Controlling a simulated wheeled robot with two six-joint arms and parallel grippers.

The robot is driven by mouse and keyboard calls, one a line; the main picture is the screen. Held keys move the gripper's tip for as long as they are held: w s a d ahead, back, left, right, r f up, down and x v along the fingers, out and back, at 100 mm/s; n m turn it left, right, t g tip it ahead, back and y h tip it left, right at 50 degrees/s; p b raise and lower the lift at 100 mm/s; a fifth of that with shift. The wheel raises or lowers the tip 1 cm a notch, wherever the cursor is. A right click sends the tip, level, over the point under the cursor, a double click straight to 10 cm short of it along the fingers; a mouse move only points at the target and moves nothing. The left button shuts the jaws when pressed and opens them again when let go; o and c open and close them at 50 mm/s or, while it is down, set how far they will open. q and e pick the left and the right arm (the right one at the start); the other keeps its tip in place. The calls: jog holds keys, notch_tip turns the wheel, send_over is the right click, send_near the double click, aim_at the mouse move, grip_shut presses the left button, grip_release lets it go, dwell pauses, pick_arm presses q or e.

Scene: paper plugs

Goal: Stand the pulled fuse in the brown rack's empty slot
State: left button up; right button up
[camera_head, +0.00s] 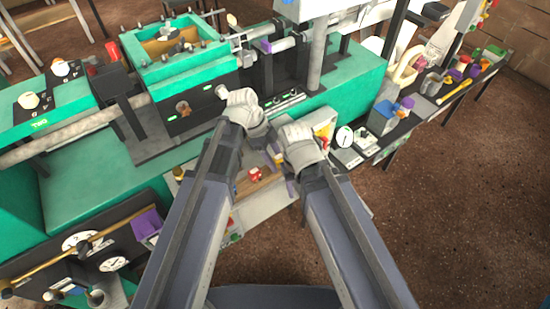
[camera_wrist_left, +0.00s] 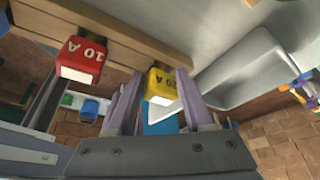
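The yellow fuse marked 20 A (camera_wrist_left: 160,86) is between the two purple fingers of my left gripper (camera_wrist_left: 160,98), which look shut on it. Its dark top is at the underside edge of the brown rack (camera_wrist_left: 120,42); I cannot tell whether it is seated. A red fuse marked 10 A (camera_wrist_left: 80,60) is in the rack to the left. No empty slot shows clearly.
A grey tray (camera_wrist_left: 245,70) lies right of the rack in the wrist view. In the head view a green machine (camera_head: 95,180) stands behind and left. A dial gauge (camera_head: 344,137) and other small items are at the right. A dark panel with gauges (camera_head: 112,264) is at lower left.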

pick_arm(q)
jog(key=o, duration=0.5)
jog(key=shift+o, duration=0.2)
jog(key=shift+r, duration=0.1)
jog(key=shift+r+p, duration=3.45)
jog(key=shift+p, duration=0.1)
jog(key=shift+f, duration=0.1)
